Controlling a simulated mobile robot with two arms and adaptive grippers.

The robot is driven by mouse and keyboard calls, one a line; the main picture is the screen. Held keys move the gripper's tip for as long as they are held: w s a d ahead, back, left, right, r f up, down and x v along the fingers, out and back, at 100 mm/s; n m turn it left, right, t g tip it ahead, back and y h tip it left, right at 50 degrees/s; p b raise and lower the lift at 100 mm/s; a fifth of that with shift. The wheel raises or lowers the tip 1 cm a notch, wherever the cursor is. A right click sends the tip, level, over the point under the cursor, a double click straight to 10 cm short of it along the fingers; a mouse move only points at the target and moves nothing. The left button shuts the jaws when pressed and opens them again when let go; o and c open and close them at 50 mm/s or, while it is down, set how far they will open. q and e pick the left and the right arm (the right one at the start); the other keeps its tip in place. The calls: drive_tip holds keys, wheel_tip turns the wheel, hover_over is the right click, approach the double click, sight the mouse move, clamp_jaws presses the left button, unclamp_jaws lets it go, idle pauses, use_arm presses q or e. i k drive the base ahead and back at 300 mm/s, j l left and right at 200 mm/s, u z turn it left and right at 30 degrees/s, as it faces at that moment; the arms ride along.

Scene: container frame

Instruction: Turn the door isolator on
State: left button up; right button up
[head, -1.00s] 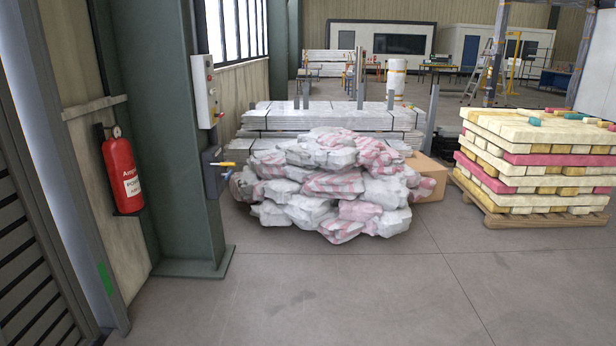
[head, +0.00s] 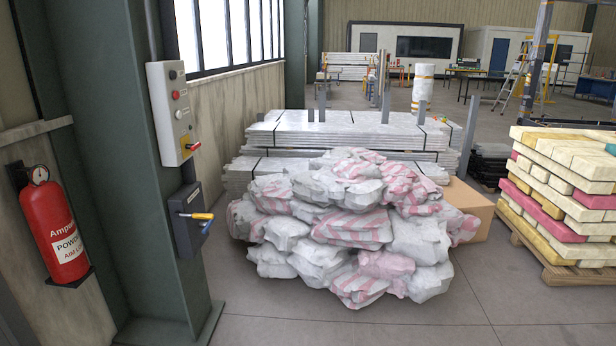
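A light grey control box (head: 168,112) is fixed to the green steel column at left in the head view. It carries several small buttons on its face and a red switch handle (head: 193,146) near its lower end. Below it, a dark box (head: 187,232) on the same column has a yellow-orange handle (head: 197,216) sticking out to the right. Neither box has a readable label, so I cannot tell which one is the door isolator, nor its on or off position. Neither of my grippers is in view.
A red fire extinguisher (head: 56,232) hangs left of the green column (head: 118,160). A heap of white and pink sacks (head: 345,225) lies close to the right, before stacked grey sheets (head: 345,135). A loaded pallet (head: 565,200) stands far right. The floor (head: 400,325) in front is clear.

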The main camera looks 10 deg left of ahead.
sight(192, 148)
drive_tip(key=i+l+u, duration=0.1)
drive_tip(key=i+u, duration=0.15)
drive_tip(key=i, duration=0.25)
drive_tip(key=i+l+u, duration=0.15)
drive_tip(key=i+u, duration=0.15)
drive_tip(key=i, duration=0.15)
drive_tip(key=i+l+u, duration=0.25)
drive_tip(key=i, duration=0.25)
drive_tip(key=i+l+u, duration=0.25)
drive_tip(key=i+l, duration=0.15)
